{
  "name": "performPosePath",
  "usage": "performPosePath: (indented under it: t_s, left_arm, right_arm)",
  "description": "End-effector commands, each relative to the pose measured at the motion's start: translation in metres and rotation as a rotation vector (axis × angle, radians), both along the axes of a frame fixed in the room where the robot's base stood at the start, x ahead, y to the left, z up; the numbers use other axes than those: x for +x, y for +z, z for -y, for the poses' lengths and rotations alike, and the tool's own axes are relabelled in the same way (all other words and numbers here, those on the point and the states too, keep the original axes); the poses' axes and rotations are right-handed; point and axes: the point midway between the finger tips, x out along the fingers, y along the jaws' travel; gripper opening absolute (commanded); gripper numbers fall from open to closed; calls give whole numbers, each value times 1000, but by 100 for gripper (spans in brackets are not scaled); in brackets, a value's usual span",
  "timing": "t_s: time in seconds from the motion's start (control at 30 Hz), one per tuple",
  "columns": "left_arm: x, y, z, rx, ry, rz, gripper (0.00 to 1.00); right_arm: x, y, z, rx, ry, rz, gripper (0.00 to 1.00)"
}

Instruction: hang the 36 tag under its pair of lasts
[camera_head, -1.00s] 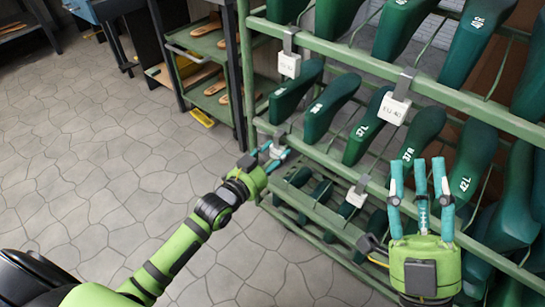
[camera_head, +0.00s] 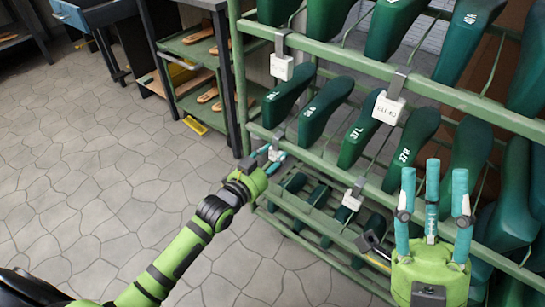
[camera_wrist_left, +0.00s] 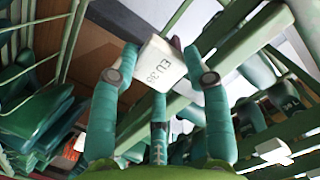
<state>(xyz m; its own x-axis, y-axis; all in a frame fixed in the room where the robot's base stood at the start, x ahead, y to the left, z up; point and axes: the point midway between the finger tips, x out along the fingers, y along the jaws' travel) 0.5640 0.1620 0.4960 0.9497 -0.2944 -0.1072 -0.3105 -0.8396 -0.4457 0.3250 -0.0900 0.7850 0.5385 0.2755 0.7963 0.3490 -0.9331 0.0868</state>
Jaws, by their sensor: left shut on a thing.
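My left gripper (camera_head: 274,153) is shut on a white tag (camera_head: 276,154) with a grey hook, at the left end of the rail below the middle row of lasts. In the left wrist view the tag (camera_wrist_left: 160,64) sits between the fingers (camera_wrist_left: 161,80); it reads EU and a number that looks like 36. Above it are two green lasts, a left one (camera_head: 288,95) and a right one (camera_head: 326,107), their numbers blurred. I cannot tell whether the hook rests on the rail (camera_head: 322,170). My right gripper (camera_head: 434,185) is open and empty before the rack.
Lasts 37L (camera_head: 361,130) and 37R (camera_head: 413,145) stand to the right. Other white tags hang on the rails, one EU 40 (camera_head: 389,108), one lower (camera_head: 352,200). A shelf with sandals (camera_head: 207,95) stands behind left. The floor at left is clear.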

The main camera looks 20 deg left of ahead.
Motion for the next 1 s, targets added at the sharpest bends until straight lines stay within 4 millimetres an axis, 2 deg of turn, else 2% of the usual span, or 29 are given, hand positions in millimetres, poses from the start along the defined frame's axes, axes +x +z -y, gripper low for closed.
performPosePath:
  t_s: [0.3, 0.33, 0.4, 0.77, 0.87, 1.0]
  left_arm:
    - [0, -1, 0, 0, 0, 0, 16]
    - [0, -1, 0, 0, 0, 0, 52]
    - [0, -1, 0, 0, 0, 0, 75]
    - [-2, -1, 0, 0, 0, -1, 75]
    - [-9, -2, -3, 0, 0, -4, 75]
    - [-32, 1, -10, 2, -1, -3, 75]
  right_arm:
    - [0, 0, 0, 0, 0, 1, 40]
    - [0, 0, 0, 0, 0, 1, 40]
    - [0, 0, 0, 0, -1, 1, 40]
    - [0, 0, 1, 3, -2, 0, 40]
    - [0, 0, 1, 2, -1, 0, 40]
    - [0, 0, 0, 2, -1, 0, 40]
